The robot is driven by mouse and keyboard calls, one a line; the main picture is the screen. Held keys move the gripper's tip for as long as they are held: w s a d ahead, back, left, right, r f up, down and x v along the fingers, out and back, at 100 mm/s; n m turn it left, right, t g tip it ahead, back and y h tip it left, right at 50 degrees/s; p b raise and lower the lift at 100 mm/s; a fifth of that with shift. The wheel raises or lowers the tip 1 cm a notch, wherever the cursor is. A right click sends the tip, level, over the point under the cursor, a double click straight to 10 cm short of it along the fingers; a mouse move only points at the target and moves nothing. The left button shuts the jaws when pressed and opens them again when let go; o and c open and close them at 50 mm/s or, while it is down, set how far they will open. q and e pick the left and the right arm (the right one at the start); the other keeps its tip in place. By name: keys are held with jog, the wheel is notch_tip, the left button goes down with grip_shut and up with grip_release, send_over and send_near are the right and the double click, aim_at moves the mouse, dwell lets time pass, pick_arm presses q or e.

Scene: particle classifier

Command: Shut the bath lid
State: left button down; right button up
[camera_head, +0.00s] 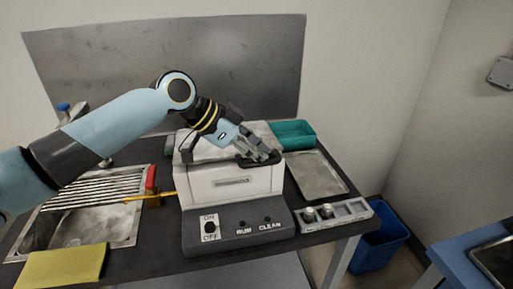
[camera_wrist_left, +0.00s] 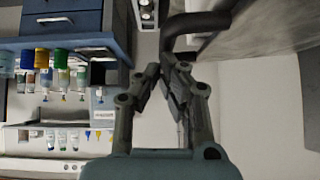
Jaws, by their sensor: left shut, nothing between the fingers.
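The bath (camera_head: 230,188) is a white box with a grey control panel at its front, standing on the dark bench in the head view. Its pale lid (camera_head: 203,149) lies over the top, partly hidden by my arm; I cannot tell if it is fully down. A dark handle (camera_head: 246,161) is at the lid's front edge. My left gripper (camera_head: 267,155) is shut and empty, right at the handle. In the left wrist view the fingers (camera_wrist_left: 163,72) are closed just below the dark curved handle (camera_wrist_left: 188,27); I cannot tell if they touch. My right gripper is not in view.
A sink (camera_head: 85,228) with a rack and a yellow cloth (camera_head: 60,266) lie left of the bath. A blue bin (camera_head: 380,245) stands on the floor.

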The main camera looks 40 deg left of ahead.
pick_arm(q)
jog(key=f, duration=0.2)
jog(key=f+b, duration=0.1)
jog(key=shift+s+d, duration=0.3)
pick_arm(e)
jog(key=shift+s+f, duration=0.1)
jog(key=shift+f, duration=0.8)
pick_arm(q)
jog(key=s+a+r+p, duration=0.3)
jog(key=s+r, duration=0.3)
jog(key=r, duration=0.5)
jog(key=shift+s, duration=0.25)
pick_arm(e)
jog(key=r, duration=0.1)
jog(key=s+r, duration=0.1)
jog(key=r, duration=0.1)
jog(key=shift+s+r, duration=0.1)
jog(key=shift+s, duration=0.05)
